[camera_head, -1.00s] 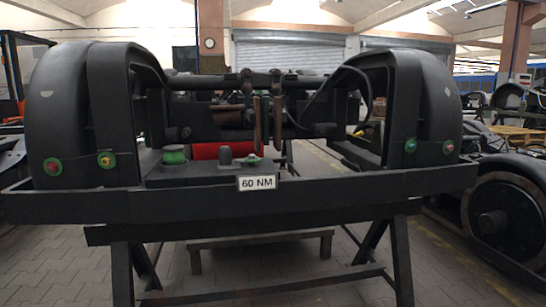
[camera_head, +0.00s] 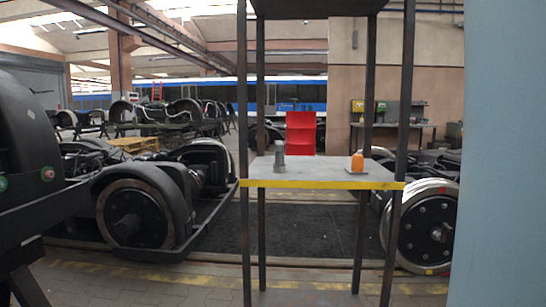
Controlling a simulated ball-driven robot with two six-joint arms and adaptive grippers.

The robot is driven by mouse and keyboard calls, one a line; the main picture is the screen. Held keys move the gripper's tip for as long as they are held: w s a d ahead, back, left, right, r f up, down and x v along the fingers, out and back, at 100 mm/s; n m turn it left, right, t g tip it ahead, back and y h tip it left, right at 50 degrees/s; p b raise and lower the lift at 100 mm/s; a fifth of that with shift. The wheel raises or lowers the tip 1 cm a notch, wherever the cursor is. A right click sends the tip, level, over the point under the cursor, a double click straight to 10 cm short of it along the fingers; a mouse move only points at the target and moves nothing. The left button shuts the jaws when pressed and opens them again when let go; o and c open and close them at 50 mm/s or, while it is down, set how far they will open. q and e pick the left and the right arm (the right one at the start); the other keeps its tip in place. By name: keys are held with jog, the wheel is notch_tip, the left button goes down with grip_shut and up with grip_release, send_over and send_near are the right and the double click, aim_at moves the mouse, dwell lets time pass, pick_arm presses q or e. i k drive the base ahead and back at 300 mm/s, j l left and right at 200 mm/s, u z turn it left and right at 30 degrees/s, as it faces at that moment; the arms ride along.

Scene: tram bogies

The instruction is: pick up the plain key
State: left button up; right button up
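A shelf rack (camera_head: 322,183) with a yellow front edge stands in the middle of the head view. On its middle board is a grey upright piece (camera_head: 280,157) with a wider base, at the left. An orange piece (camera_head: 357,162) sits on a small flat base at the right of the same board. Neither can be made out clearly as the plain key; they are small and distant. Neither of my grippers is in view.
A bogie frame (camera_head: 25,150) on a stand is at the left edge. A wheeled bogie (camera_head: 135,215) is behind it, another wheel (camera_head: 425,228) right of the rack. A red bin (camera_head: 301,132) stands beyond the rack. A pale blue surface (camera_head: 505,150) fills the right edge. Paved floor is in front.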

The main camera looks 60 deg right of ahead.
aim_at(279, 167)
jog(key=z, duration=1.95)
jog(key=i+l, duration=0.15)
jog(key=i, duration=0.1)
